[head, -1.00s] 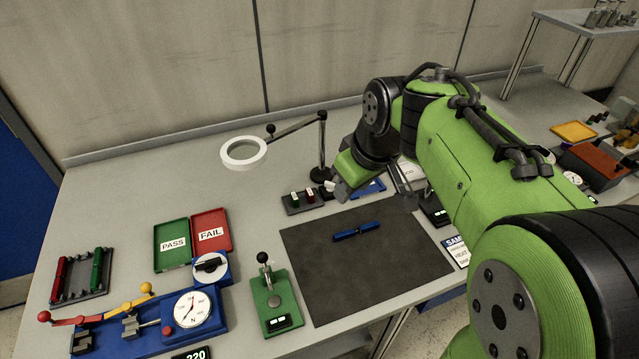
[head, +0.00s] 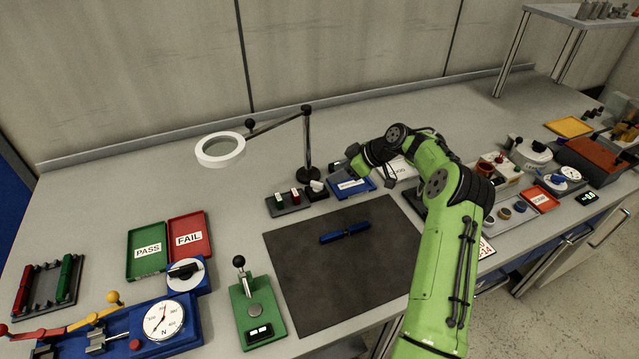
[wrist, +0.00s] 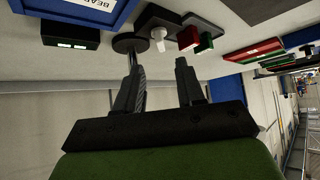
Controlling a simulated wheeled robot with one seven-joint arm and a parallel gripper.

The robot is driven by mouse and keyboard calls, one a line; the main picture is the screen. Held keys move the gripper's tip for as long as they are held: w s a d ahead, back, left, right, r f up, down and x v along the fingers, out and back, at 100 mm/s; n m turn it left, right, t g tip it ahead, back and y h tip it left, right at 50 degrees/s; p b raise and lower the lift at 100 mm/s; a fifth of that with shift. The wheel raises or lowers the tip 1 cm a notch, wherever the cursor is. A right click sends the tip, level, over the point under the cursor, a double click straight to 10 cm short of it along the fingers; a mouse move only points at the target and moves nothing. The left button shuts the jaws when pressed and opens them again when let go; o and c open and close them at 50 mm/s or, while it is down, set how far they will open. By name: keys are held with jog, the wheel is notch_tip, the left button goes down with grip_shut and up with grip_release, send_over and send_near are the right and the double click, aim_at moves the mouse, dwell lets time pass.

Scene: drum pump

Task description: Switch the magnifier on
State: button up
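The magnifier (head: 220,150) is a white ring on a jointed arm. Its post rises from a round black base (head: 308,175) at the back of the bench. A small dark switch box with a white toggle (head: 317,186) stands beside the base. In the wrist view the white toggle (wrist: 158,34) shows next to the round base (wrist: 130,43). My gripper (wrist: 158,62) is open and empty; its two fingers point toward the base and toggle, with a gap between them. In the head view my gripper (head: 352,166) is right of the post, apart from the toggle.
A rack with green and red blocks (head: 290,202) stands left of the toggle. A blue labelled tray (head: 361,187) lies close under my gripper. The dark mat (head: 285,265) holds a blue bar (head: 344,233). The bench behind the post is clear.

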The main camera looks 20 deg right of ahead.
aim_at(318, 183)
jog(key=x, duration=0.8)
jog(key=shift+f, duration=0.15)
grip_shut()
